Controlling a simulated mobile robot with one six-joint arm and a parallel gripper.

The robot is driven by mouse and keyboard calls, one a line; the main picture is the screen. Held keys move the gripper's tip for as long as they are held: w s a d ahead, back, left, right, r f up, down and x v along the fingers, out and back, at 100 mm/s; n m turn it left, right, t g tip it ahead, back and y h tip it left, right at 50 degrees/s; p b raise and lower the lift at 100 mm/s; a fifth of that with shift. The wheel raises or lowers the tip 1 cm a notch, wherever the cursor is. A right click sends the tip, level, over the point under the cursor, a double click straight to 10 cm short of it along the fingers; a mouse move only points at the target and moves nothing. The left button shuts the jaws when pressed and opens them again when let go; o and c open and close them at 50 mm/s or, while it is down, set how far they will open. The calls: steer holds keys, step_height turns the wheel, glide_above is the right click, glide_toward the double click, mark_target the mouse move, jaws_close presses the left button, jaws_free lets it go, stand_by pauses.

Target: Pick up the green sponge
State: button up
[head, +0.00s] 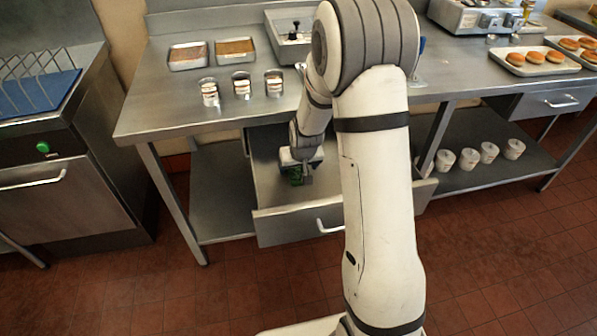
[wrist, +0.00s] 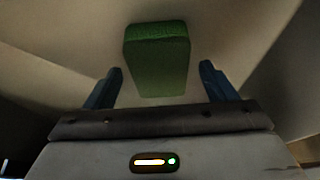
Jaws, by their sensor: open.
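The green sponge (wrist: 157,62) is a block lying on the floor of the open metal drawer (head: 270,228). In the head view the sponge (head: 295,175) shows only in part, with my gripper (head: 302,170) right over it. In the wrist view my gripper (wrist: 160,88) is open. Its two blue fingers stand apart, one at each side of the sponge's near end. Most of the sponge lies beyond the fingertips in the picture. I cannot tell whether the fingers touch it.
The drawer's walls surround my gripper, and the steel counter (head: 160,100) is above and behind it. Several layered dessert cups (head: 242,86) stand on the counter near its front edge. Several white cups (head: 468,159) stand on the lower shelf at right.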

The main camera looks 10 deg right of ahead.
mark_target(299, 169)
steer(key=shift+f, duration=0.15)
steer(key=shift+c, duration=0.6)
steer(key=c, duration=1)
steer(key=shift+r+p, duration=0.4)
steer(key=shift+r, duration=0.2)
step_height(299, 169, up, 9)
steer(key=shift+r, duration=0.15)
steer(key=o, duration=0.4)
steer(key=shift+c, duration=1.4)
